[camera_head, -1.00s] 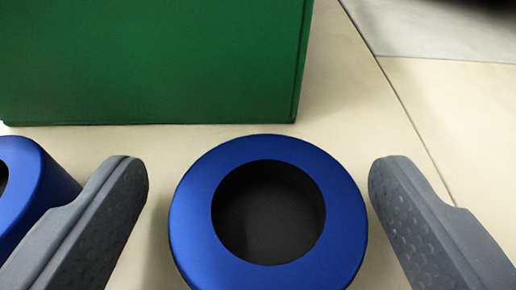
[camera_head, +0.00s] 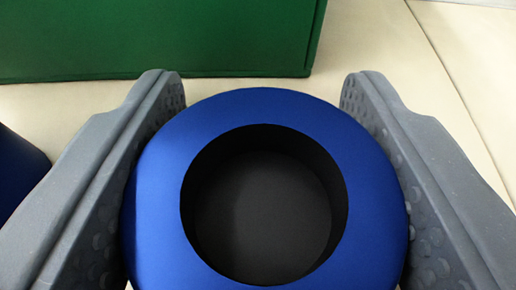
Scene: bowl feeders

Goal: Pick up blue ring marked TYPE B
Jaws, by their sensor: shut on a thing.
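A blue ring (camera_head: 265,108) with a dark centre fills the lower middle of the view. Its lower edge runs out of the frame. My gripper (camera_head: 262,85) has one grey textured finger on each side of the ring, and it is shut on the ring, the fingers pressing its left and right sides. No TYPE B marking shows on the part of the ring in view.
A green box (camera_head: 160,38) stands just beyond the ring at the upper left. Another blue object (camera_head: 15,170) is partly seen at the left edge, beside the left finger. The pale surface (camera_head: 400,60) is clear at the upper right.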

